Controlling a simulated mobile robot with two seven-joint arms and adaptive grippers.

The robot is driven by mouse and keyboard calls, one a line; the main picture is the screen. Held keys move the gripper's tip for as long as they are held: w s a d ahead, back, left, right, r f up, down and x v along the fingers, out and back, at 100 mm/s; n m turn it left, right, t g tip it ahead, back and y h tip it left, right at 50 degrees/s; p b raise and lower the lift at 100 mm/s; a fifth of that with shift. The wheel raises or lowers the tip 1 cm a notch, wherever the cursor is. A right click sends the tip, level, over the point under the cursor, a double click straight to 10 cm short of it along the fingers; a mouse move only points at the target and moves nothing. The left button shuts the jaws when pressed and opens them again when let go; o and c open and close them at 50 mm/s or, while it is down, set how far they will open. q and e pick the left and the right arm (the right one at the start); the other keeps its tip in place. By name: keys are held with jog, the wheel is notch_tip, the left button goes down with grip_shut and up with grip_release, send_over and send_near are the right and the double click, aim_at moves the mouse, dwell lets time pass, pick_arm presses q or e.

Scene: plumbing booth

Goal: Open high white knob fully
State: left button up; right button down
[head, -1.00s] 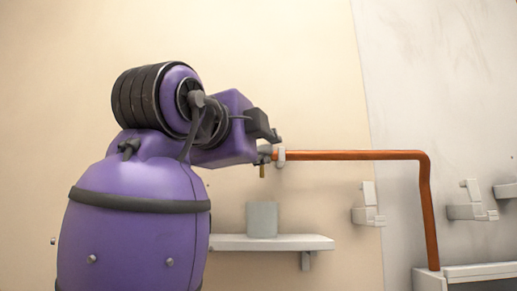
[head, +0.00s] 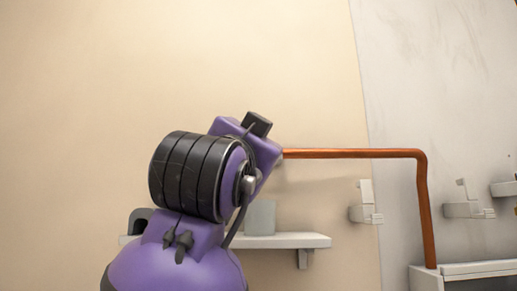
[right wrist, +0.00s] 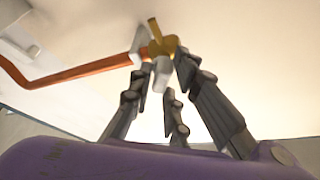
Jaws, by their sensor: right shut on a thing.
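The white knob (right wrist: 161,70) shows in the right wrist view, just below a brass valve (right wrist: 160,43) on the end of a copper pipe (right wrist: 85,70). My right gripper (right wrist: 168,77) has its dark fingers on both sides of the knob and is shut on it. In the head view my purple right arm covers the knob, the valve and the gripper. The copper pipe (head: 355,153) comes out from behind the arm there. How far the knob is turned cannot be told. My left gripper is not in view.
A white shelf (head: 292,241) with a grey cup (head: 262,217) on it stands behind and below my arm. White wall brackets (head: 365,203) are to the right. The pipe bends down into a white box (head: 480,274). The wall above is clear.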

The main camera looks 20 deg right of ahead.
jog(key=shift+s+d+r+n+t+y, duration=0.1)
jog(key=shift+n+t+y, duration=0.45)
jog(key=shift+n, duration=0.95)
jog(key=shift+s+a+r+n+t+y, duration=0.1)
jog(key=shift+n+t+y, duration=0.2)
jog(key=shift+n+y, duration=0.85)
jog(key=shift+d+n+t+y, duration=0.1)
jog(key=shift+n+t+y, duration=0.3)
jog(key=shift+n, duration=1.75)
jog(key=c, duration=1.7)
grip_release()
jog(key=shift+w+f, duration=0.1)
jog(key=shift+c, duration=0.2)
jog(key=shift+f, duration=0.1)
